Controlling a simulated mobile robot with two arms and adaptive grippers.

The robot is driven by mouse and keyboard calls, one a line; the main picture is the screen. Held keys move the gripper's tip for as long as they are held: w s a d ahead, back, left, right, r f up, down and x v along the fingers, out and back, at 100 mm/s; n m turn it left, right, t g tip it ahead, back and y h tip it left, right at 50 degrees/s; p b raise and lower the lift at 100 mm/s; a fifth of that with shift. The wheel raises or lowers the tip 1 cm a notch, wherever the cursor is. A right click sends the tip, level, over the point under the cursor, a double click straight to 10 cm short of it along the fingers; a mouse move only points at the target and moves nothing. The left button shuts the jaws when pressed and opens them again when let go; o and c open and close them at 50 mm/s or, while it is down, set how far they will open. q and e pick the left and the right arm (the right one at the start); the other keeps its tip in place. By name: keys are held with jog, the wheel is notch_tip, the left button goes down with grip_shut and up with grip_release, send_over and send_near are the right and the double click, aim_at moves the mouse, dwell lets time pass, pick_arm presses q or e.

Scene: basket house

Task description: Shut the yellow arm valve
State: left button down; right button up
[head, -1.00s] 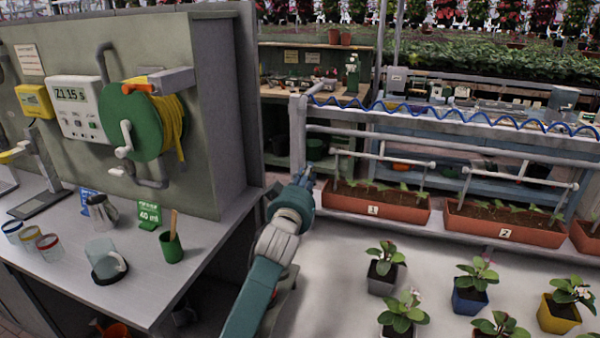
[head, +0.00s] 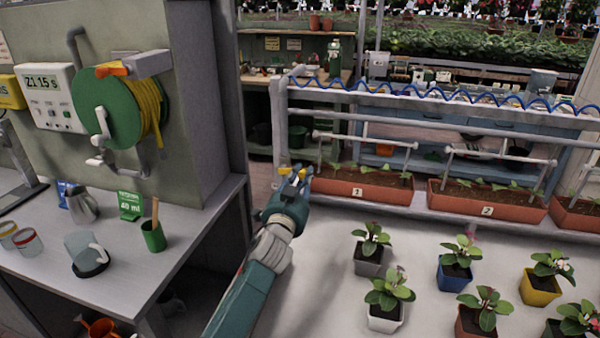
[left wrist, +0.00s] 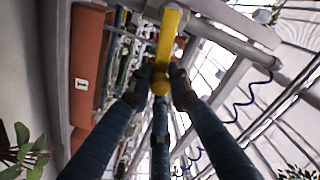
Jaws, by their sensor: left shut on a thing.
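The yellow arm valve is a short yellow lever (left wrist: 168,38) on a pale pipe, and in the left wrist view it runs from the top down between my fingers. Only small bits of yellow show in the head view, at the fingertips. My left gripper (left wrist: 160,84) is shut on the lever's rounded lower end. In the head view my left gripper (head: 294,176) is at the left end of the pipe frame, beside planter 1, and its fingers hide part of the lever. My right gripper is in neither view.
Planter 1 (head: 357,191) and planter 2 (head: 487,212) stand just right of the gripper below pale rails. Several potted plants stand on the white bench (head: 325,300).

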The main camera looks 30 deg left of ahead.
pick_arm(q)
jog(key=shift+d+f+m, duration=0.2)
jog(key=shift+f+m, duration=0.6)
jog(key=shift+f, duration=0.2)
jog(key=c, duration=1.6)
grip_release()
jog(key=shift+r, duration=0.15)
jog(key=v, duration=1.2)
